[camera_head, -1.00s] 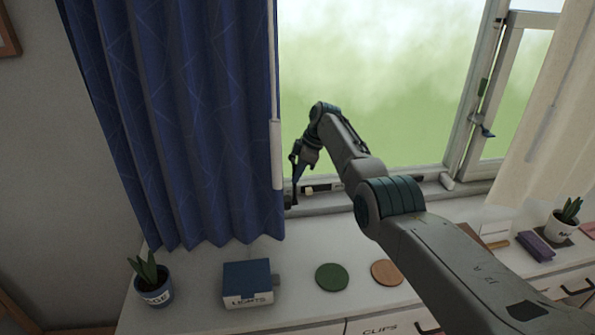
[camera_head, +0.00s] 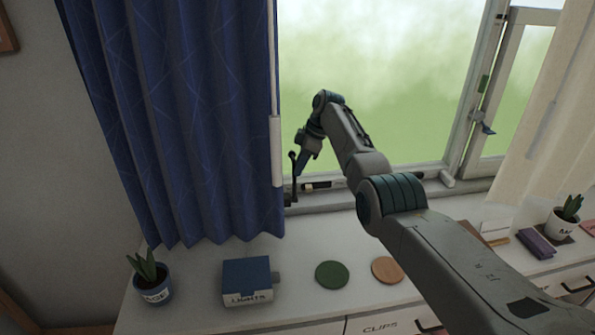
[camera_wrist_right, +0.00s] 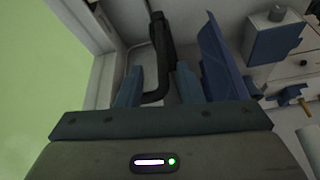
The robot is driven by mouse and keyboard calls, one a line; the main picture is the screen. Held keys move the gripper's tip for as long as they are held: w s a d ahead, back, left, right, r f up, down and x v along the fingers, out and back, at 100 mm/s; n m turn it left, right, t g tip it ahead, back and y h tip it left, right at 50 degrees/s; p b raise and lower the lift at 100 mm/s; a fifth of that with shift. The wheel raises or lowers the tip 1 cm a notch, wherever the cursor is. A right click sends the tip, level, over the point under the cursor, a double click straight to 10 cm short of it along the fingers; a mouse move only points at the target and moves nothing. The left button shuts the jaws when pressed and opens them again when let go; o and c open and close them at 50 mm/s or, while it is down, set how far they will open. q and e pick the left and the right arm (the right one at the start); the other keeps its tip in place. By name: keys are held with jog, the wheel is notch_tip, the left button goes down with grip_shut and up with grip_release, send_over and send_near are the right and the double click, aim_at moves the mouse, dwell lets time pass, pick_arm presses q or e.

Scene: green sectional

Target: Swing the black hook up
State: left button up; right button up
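The black hook (camera_head: 293,178) stands roughly upright at the lower left corner of the window, close to the blue curtain's edge. In the right wrist view the black hook (camera_wrist_right: 161,42) runs down between my fingers and bends at its near end. My right gripper (camera_head: 301,168) is just right of the hook's upper part in the head view. In the wrist view my right gripper (camera_wrist_right: 158,84) has its two blue fingers apart, with the hook's bent end between them. I cannot tell whether a finger touches it. My left gripper is not in view.
The blue curtain (camera_head: 190,120) hangs directly left of the hook. The window sill (camera_head: 330,201) runs below it. On the white cabinet top stand a blue box (camera_head: 247,281), a potted plant (camera_head: 153,284), a green coaster (camera_head: 332,274) and an orange coaster (camera_head: 387,270).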

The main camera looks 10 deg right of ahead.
jog(key=b+v, duration=0.2)
jog(key=v, duration=0.6)
jog(key=shift+b, duration=0.35)
jog(key=shift+d+r, duration=0.1)
